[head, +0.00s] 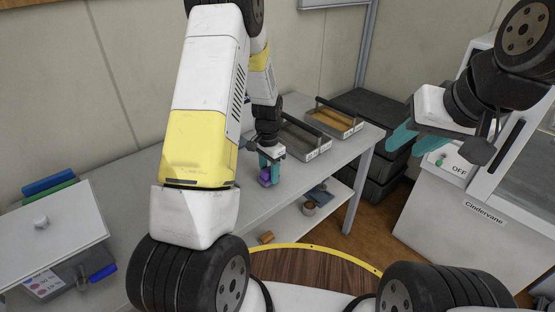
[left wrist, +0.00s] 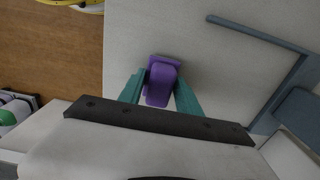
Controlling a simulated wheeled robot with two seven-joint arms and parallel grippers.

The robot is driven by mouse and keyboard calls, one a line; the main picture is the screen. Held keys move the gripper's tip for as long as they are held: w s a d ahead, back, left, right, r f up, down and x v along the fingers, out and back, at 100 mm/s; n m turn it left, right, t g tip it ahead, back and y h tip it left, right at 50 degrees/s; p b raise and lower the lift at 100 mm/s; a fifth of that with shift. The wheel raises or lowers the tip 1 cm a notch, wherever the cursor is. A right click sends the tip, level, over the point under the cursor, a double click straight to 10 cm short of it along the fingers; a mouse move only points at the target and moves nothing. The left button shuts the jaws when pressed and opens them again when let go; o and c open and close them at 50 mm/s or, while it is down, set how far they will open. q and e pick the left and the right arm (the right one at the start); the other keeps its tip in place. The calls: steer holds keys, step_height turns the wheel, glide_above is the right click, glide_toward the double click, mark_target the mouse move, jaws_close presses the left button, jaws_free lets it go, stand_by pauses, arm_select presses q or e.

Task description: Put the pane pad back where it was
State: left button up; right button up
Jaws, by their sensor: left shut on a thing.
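The purple thing, which I take to be the pane pad (left wrist: 160,83), is between the teal fingers of my left gripper (left wrist: 160,95) in the left wrist view. In the head view the purple pad (head: 265,176) shows low at the fingertips of my left gripper (head: 270,167), close over the grey table. I cannot tell whether it touches the table. My left gripper is shut on it. My right gripper (head: 430,140) is up at the right, in front of the white cabinet, with its teal fingers apart and nothing seen between them.
Two trays with handles, one grey (head: 306,142) and one with brown contents (head: 335,117), stand toward the table's far end. A lower shelf (head: 290,222) holds small items. A white lidded box (head: 45,235) is at left. A white cabinet marked Cindervane (head: 440,215) is at right.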

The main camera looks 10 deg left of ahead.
arm_select(q)
steer(key=shift+f, duration=0.4)
steer(key=o, duration=1.2)
steer(key=shift+f, duration=0.1)
step_height(320, 180, up, 12)
steer(key=shift+f, duration=0.1)
step_height(320, 180, up, 9)
steer(key=n+t, duration=0.2)
glide_above(269, 169)
steer(key=s, duration=0.4)
steer(key=s+r+n+t, duration=0.1)
steer(key=s+r, duration=0.3)
steer(key=s, duration=0.2)
steer(key=s+d+r+n+t+h, duration=0.1)
steer(key=s+r+n, duration=0.1)
steer(key=s+r, duration=0.2)
steer(key=s+d+r+n+t+h, duration=0.1)
steer(key=s+r, duration=0.3)
steer(key=s, duration=0.6)
steer(key=shift+s+d+r+n+t, duration=0.15)
steer(key=shift+r+n+t, duration=0.2)
steer(key=shift+n+t, duration=0.2)
